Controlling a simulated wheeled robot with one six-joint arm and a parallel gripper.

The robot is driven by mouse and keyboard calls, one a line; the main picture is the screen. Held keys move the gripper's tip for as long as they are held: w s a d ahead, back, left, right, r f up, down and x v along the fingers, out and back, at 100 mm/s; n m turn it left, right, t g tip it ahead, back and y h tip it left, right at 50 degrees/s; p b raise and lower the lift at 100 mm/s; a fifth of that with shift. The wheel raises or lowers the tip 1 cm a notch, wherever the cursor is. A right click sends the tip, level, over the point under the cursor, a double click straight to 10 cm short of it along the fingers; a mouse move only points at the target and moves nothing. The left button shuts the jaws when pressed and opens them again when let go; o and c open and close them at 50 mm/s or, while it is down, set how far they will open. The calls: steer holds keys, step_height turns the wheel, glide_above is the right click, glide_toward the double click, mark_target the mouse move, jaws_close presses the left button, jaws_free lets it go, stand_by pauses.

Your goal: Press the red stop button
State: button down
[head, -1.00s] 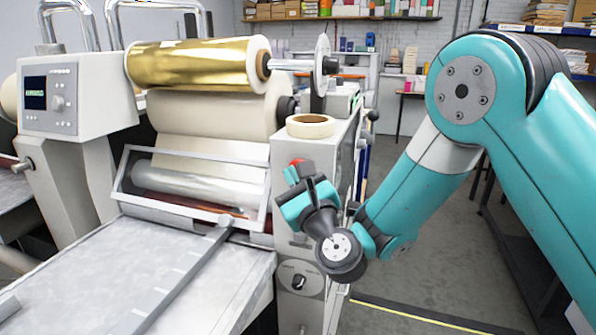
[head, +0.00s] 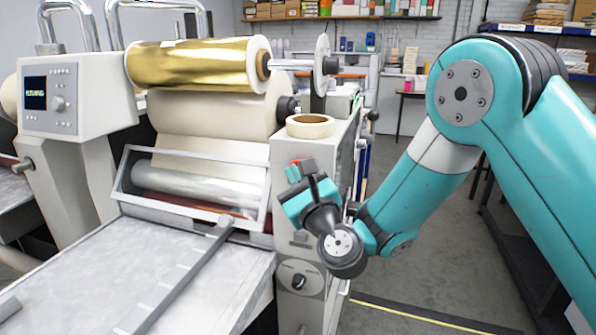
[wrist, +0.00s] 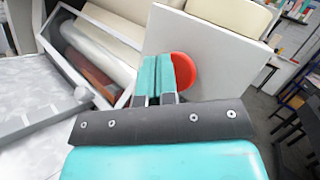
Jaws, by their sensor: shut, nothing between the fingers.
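The red stop button (wrist: 186,70) is on the upright light-grey side panel of the machine. In the wrist view it is a red disc, its left part hidden behind my fingers. In the head view my gripper (head: 302,170) is right in front of the button. I cannot tell whether the fingertips touch it.
The machine carries a gold foil roll (head: 190,65) and a tape roll (head: 310,126) on top of the panel. A rotary knob (head: 299,281) sits lower on the panel. A control box with a display (head: 36,93) stands at left. Open floor (head: 405,255) lies to the right.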

steer(key=shift+w+d, duration=0.15)
steer(key=shift+w, duration=0.25)
stand_by(0.3)
steer(key=shift+s+a, duration=0.25)
steer(key=shift+s, duration=0.55)
steer(key=shift+s+a+b, duration=0.3)
steer(key=shift+s+b, duration=0.05)
steer(key=shift+s, duration=0.45)
steer(key=shift+s+a+b, duration=0.3)
steer(key=shift+s+b, duration=0.05)
steer(key=shift+s, duration=0.4)
steer(key=shift+s+a+b, duration=0.3)
steer(key=shift+s+b, duration=0.05)
steer(key=shift+s, duration=0.45)
